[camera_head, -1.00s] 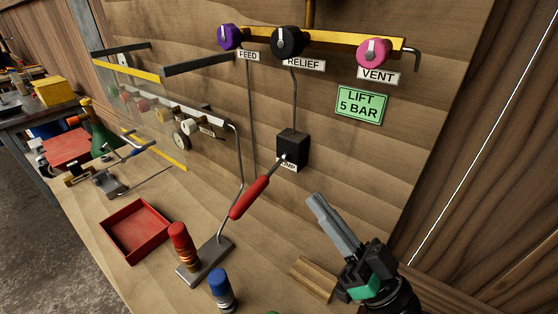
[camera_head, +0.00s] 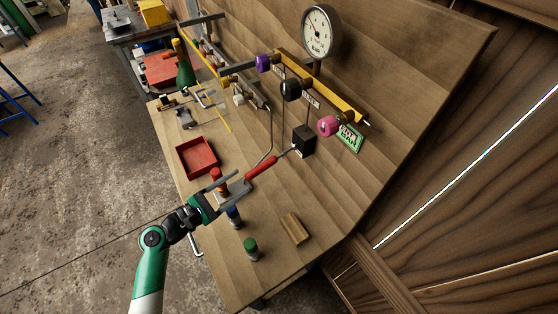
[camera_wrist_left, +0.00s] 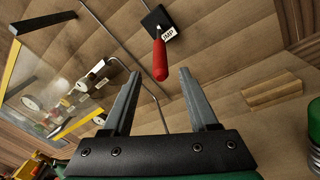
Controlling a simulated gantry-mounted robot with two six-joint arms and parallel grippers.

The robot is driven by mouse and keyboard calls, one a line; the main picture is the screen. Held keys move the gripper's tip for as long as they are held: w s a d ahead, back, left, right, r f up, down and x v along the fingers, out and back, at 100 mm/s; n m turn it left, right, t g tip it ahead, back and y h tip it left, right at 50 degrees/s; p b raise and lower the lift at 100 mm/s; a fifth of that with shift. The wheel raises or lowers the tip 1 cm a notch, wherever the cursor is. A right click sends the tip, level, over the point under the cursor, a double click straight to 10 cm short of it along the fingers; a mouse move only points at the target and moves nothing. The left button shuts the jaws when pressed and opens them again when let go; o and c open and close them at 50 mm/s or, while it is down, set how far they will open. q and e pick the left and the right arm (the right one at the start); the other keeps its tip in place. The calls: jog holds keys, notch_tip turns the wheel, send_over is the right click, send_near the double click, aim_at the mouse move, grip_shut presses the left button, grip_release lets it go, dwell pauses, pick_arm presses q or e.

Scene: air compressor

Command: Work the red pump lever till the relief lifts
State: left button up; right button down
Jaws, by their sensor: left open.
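The red pump lever (camera_head: 261,167) slants down and left from the black pump block (camera_head: 303,140) on the wooden board. My left gripper (camera_head: 243,179) is open at the lever's lower end. In the left wrist view the lever (camera_wrist_left: 160,60) points toward the gap between the fingertips (camera_wrist_left: 158,76), with nothing visibly clamped. I cannot tell whether its end is between them. The purple feed knob (camera_head: 263,63), black relief knob (camera_head: 291,89) and pink vent knob (camera_head: 328,125) sit on a yellow bar. A round gauge (camera_head: 319,32) stands above. My right gripper is not in view.
A red tray (camera_head: 197,157) lies on the bench left of the lever. Red, blue and green-topped (camera_head: 251,248) cylinders stand near my left gripper. A wooden block (camera_head: 295,229) lies to the right. Bare bench shows around the block.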

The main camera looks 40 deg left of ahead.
aim_at(267, 164)
pick_arm(q)
jog(key=w, duration=0.3)
jog(key=w+d, duration=0.1)
jog(key=w, duration=0.3)
jog(key=w+d+b, duration=0.1)
jog(key=w, duration=0.2)
jog(key=shift+w, duration=0.4)
grip_shut()
jog(key=shift+r, duration=0.1)
dwell(0.6)
